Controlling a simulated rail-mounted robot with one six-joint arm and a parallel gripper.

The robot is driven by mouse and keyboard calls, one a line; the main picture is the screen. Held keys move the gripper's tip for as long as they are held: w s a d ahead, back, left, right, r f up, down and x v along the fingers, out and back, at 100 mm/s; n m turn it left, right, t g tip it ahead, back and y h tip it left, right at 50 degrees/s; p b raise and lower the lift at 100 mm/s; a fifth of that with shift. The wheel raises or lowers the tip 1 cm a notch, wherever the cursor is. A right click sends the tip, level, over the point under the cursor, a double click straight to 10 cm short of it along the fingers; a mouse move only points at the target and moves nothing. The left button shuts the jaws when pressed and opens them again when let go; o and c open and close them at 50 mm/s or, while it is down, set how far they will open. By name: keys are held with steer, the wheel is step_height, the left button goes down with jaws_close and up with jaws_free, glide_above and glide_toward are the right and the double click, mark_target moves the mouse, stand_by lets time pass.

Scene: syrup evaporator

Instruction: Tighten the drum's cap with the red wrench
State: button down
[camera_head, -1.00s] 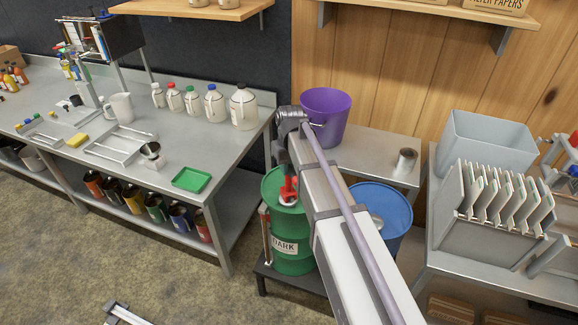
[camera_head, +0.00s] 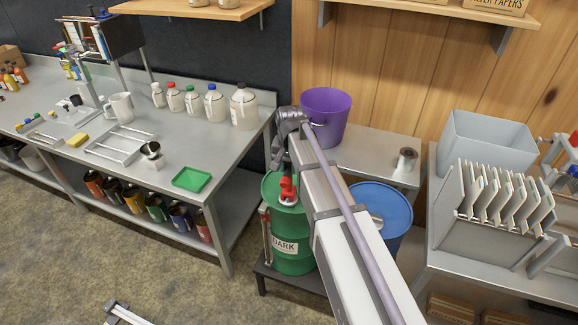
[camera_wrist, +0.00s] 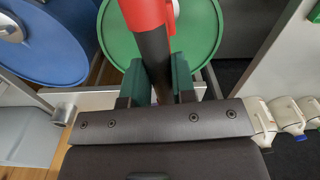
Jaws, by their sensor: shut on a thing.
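The green drum (camera_head: 290,241), labelled "DARK", stands upright beneath my arm in the head view. Its green top (camera_wrist: 202,40) also shows in the wrist view. The red wrench (camera_head: 287,189) is over the drum's top, its red head (camera_wrist: 146,12) toward the top edge of the wrist view. My gripper (camera_wrist: 158,78) is shut on the wrench's dark handle. A pale cap (camera_wrist: 176,9) shows partly beside the red head. Whether the head sits around the cap or only above it, I cannot tell.
A blue drum (camera_head: 383,208) stands just right of the green one. A purple bucket (camera_head: 325,117) sits on the bench behind. The steel table (camera_head: 230,160) at left holds jugs and a green tray (camera_head: 192,179).

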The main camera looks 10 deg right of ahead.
steer(key=shift+n, duration=0.5)
steer(key=shift+r, duration=0.1)
